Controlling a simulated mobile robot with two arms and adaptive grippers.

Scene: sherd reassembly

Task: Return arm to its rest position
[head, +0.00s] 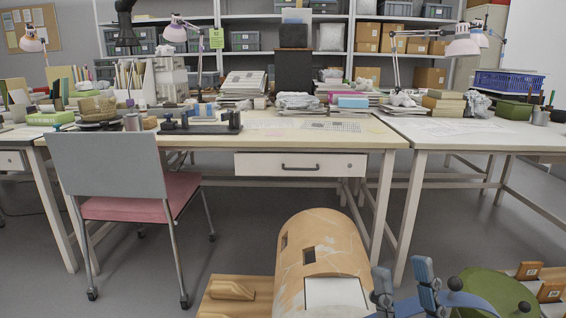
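My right gripper (404,284) shows at the lower right, its blue-grey fingers spread apart with nothing visible between them. It is just right of a large tan, curved, reassembled vessel-like piece (322,241) with dark square gaps and a white patch (336,292). I cannot tell whether the fingers touch it. The lower part of the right arm is cut off by the bottom edge. My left gripper and arm are not in view.
A second table (470,135) stands right. The floor between is clear.

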